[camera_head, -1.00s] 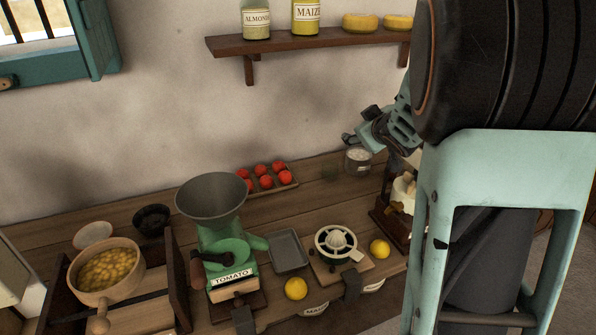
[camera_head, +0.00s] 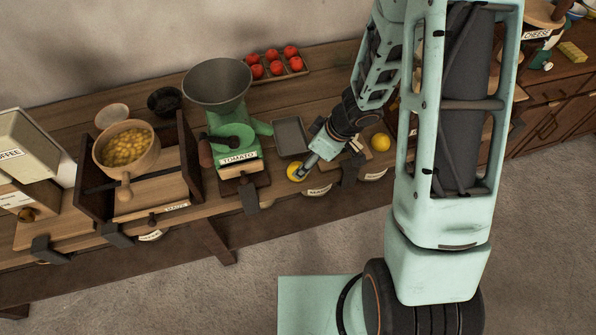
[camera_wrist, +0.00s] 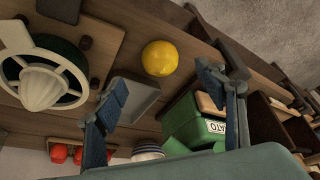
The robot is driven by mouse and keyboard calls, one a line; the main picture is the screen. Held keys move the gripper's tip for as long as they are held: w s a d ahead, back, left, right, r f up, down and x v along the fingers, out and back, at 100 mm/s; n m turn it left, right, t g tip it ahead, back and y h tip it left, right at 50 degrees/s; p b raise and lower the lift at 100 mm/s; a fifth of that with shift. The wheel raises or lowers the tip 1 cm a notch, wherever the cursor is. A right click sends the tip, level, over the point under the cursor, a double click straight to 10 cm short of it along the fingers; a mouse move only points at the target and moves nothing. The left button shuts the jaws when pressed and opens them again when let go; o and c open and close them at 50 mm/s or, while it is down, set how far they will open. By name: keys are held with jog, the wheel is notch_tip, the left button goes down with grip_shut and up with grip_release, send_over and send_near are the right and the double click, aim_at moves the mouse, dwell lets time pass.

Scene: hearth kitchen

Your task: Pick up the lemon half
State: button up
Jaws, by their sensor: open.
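A round yellow lemon half (camera_head: 293,171) lies on the worktop near its front edge, partly hidden by my gripper in the head view. In the wrist view this lemon half (camera_wrist: 160,58) shows its rounded side, beyond the fingertips and roughly centred between them. My gripper (camera_head: 302,170) reaches down close to it from the right. In the wrist view my gripper (camera_wrist: 163,84) is open, with its two fingers wide apart and nothing between them. A second yellow lemon piece (camera_head: 380,142) lies farther right; I cannot tell whether it is whole or half.
A white juicer (camera_wrist: 45,75) on a board stands beside the lemon half. A grey tray (camera_head: 291,138) lies behind it. A green tomato mill (camera_head: 234,137) stands to its left. A crate of tomatoes (camera_head: 299,69) is at the back. Dark clamps (camera_head: 249,199) stick out at the front edge.

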aim_at(292, 166)
jog(key=shift+b+x, duration=1.95)
jog(key=shift+x, duration=1.55)
jog(key=shift+r, duration=0.1)
jog(key=shift+c, duration=0.5)
jog(key=c, duration=1.2)
jog(key=shift+o, duration=0.2)
